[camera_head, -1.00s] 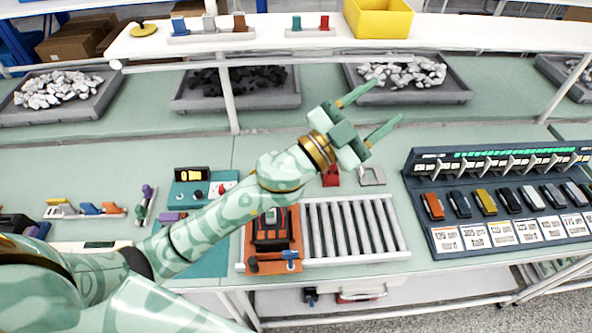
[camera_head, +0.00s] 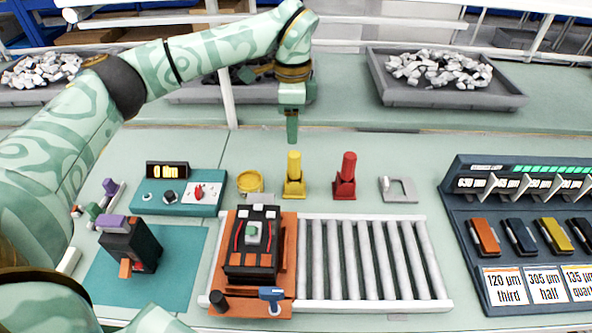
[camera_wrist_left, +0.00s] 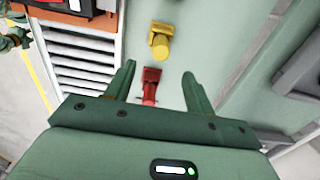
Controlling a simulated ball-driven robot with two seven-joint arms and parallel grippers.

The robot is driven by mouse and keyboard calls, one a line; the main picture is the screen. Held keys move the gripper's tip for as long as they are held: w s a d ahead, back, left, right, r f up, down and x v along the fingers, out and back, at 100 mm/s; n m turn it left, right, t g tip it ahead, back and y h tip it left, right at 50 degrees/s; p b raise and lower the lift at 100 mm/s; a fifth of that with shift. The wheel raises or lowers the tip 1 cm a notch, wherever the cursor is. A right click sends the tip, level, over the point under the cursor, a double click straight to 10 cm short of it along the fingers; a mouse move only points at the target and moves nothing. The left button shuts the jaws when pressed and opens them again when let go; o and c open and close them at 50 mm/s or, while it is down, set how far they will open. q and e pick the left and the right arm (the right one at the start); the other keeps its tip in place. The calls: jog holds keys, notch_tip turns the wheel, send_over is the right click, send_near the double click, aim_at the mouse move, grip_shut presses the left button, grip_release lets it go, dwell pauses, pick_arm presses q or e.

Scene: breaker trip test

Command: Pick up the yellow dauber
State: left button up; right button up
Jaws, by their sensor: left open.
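The yellow dauber (camera_head: 294,178) stands upright on the green bench, behind the roller conveyor. My left gripper (camera_head: 292,137) points down behind and above it in the head view, apart from it. In the left wrist view the yellow dauber (camera_wrist_left: 160,41) lies beyond the spread fingers of my left gripper (camera_wrist_left: 159,71), with nothing held. The red dauber (camera_head: 345,178) stands upright to the right of the yellow one. It shows between the fingers in the left wrist view (camera_wrist_left: 151,84), below them. My right gripper does not show.
A round yellow dish (camera_head: 250,182) sits just left of the yellow dauber, and a grey bracket (camera_head: 399,190) lies right of the red one. The roller conveyor (camera_head: 370,260) with an orange fixture (camera_head: 228,270) is in front. A breaker rack (camera_head: 470,220) stands at right.

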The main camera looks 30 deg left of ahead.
aim_at(294, 154)
pick_arm(q)
notch_tip(294, 154, down, 6)
jog(key=shift+r+b, duration=0.1)
jog(key=shift+b, duration=0.35)
jog(key=f, duration=0.2)
jog(key=f+b, duration=0.1)
jog(key=f, duration=0.2)
jog(key=shift+w+f, duration=0.2)
jog(key=shift+f, duration=0.05)
jog(key=shift+r, duration=0.1)
jog(key=shift+c, duration=0.8)
jog(key=c, duration=0.9)
